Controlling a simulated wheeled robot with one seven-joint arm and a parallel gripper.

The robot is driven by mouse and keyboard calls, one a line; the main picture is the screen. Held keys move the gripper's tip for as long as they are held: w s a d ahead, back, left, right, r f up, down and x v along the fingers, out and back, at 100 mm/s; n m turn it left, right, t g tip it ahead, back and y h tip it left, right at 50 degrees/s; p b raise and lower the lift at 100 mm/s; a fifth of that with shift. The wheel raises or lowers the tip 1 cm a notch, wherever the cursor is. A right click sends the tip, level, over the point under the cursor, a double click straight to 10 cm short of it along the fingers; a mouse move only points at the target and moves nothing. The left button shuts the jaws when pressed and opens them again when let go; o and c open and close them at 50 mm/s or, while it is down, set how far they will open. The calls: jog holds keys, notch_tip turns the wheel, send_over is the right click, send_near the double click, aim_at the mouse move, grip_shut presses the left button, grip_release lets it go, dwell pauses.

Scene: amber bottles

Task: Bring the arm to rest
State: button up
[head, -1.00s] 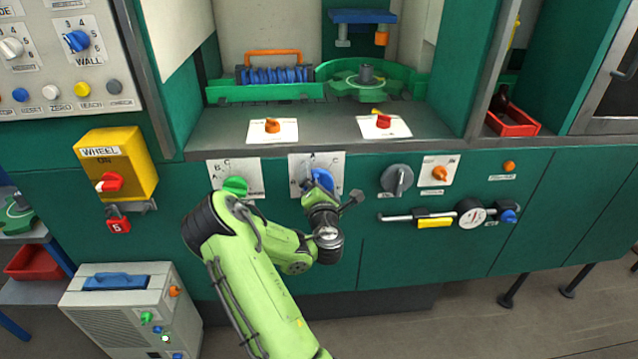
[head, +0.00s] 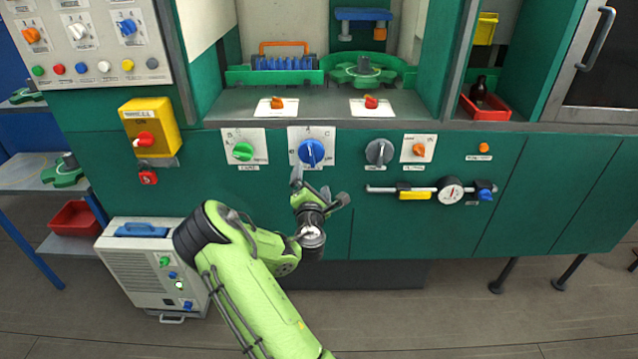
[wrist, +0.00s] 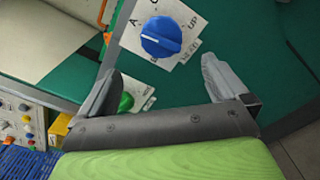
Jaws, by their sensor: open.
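My green arm reaches up from the bottom of the head view, with my gripper (head: 312,190) in front of the green machine panel (head: 400,225). The gripper is just below the blue knob (head: 311,152), which sits on a white lettered plate. In the wrist view my gripper (wrist: 160,90) has its two grey fingers wide apart with nothing between them. The blue knob (wrist: 161,37) lies beyond the fingertips, apart from them.
A green knob (head: 243,152) is left of the blue one, a grey knob (head: 379,152) right. A rail with a gauge (head: 450,191) sticks out farther right.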

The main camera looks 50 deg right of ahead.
jog(key=shift+w+f, duration=0.15)
dwell(0.4)
jog(key=s+r+m+g+p, duration=0.3)
jog(key=s+r+m+g, duration=0.15)
jog(key=r+m, duration=0.4)
jog(key=s+a+r+m+y+p, duration=0.2)
jog(key=a+r+m+y, duration=0.1)
jog(key=a, duration=0.5)
jog(key=s+a+r+m+y+p, duration=0.1)
jog(key=a+r+m+y+p, duration=0.15)
jog(key=a, duration=0.45)
jog(key=s+a+r+m+y+p, duration=0.15)
jog(key=a+m+y, duration=0.25)
jog(key=a, duration=0.4)
jog(key=s+a+r+n+g+y+p, duration=0.1)
jog(key=s+a+r+y, duration=0.3)
jog(key=s+a, duration=1)
notch_tip(320, 180, up, 2)
jog(key=shift+s+a+r+n+p, duration=0.1)
jog(key=shift+s+a+n+p, duration=0.3)
jog(key=shift+p, duration=0.35)
jog(key=shift+w+g, duration=0.15)
jog(key=shift+g, duration=0.1)
